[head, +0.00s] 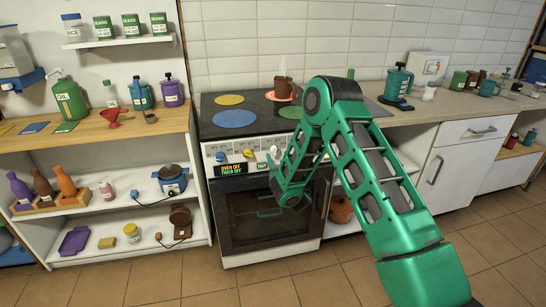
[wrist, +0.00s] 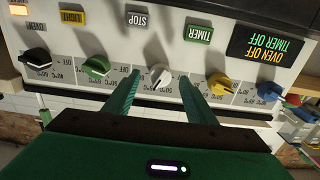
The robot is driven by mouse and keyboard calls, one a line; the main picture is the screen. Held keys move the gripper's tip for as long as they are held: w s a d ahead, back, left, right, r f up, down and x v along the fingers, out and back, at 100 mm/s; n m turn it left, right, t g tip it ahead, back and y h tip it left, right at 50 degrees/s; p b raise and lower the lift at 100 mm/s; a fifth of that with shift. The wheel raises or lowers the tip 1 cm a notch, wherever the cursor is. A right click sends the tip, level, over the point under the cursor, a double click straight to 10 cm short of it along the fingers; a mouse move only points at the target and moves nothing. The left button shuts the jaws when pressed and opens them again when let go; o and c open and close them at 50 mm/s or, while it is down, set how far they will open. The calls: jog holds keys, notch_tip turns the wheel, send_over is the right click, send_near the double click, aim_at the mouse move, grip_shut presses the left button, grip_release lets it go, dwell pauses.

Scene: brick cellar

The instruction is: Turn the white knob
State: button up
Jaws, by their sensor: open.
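The white knob (wrist: 159,77) is in the middle of the oven's control panel, below the STOP label in the upside-down wrist view. My gripper (wrist: 160,82) is open, with one green finger on each side of the white knob. I cannot tell whether either finger touches it. In the head view my arm reaches to the front of the oven (head: 262,215) and hides part of its panel. The display (wrist: 266,45) reads OVEN OFF, TIMER OFF.
A green knob (wrist: 96,67) and a yellow knob (wrist: 219,84) flank the white one closely. A steaming brown pot (head: 284,84) stands on the cooktop. Open shelves stand left.

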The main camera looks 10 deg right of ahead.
aim_at(275, 153)
jog(key=shift+w+a+r, duration=0.1)
jog(key=shift+w, duration=1.65)
jog(key=c, duration=1.1)
jog(key=shift+o, duration=0.4)
jog(key=shift+a, duration=0.5)
jog(key=shift+d, duration=0.35)
